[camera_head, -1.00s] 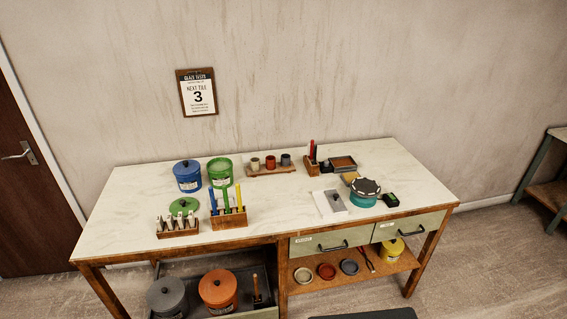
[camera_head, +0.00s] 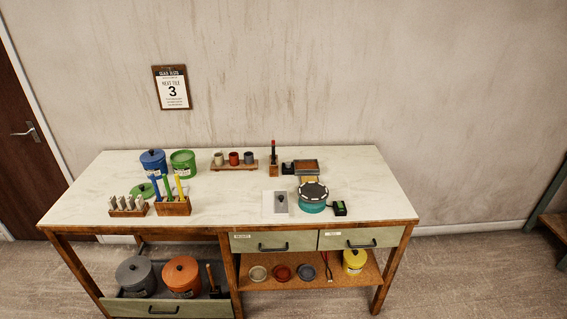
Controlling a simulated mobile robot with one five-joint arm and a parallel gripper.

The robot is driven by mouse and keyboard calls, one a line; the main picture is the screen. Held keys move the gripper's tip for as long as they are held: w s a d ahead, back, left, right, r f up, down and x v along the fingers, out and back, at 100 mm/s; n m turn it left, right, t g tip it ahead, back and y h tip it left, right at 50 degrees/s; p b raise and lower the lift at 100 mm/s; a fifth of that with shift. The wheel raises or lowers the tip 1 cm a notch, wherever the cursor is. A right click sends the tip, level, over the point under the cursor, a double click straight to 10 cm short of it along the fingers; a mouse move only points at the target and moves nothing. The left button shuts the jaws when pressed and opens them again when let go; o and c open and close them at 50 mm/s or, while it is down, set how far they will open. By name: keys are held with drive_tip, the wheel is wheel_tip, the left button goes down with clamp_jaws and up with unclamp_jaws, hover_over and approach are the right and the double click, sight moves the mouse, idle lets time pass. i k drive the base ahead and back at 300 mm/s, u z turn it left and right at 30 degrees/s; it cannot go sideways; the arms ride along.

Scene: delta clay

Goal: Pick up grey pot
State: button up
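The grey pot (camera_head: 136,277) is a round lidded pot with a small knob on its lid. It stands upright in the open lower drawer (camera_head: 161,309) at the bench's lower left. An orange lidded pot (camera_head: 182,276) stands close at its right. The drawer front hides part of the grey pot's base. My gripper is not in view.
The bench top (camera_head: 345,165) holds a blue pot (camera_head: 153,162), a green pot (camera_head: 183,163), tool racks and a teal turntable (camera_head: 312,198). A dark brush (camera_head: 213,280) stands right of the orange pot. A yellow pot (camera_head: 354,261) and bowls sit on the lower shelf.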

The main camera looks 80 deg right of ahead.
sight(249, 157)
drive_tip(key=k, duration=0.95)
drive_tip(key=z, duration=1.4)
drive_tip(key=i, duration=2.05)
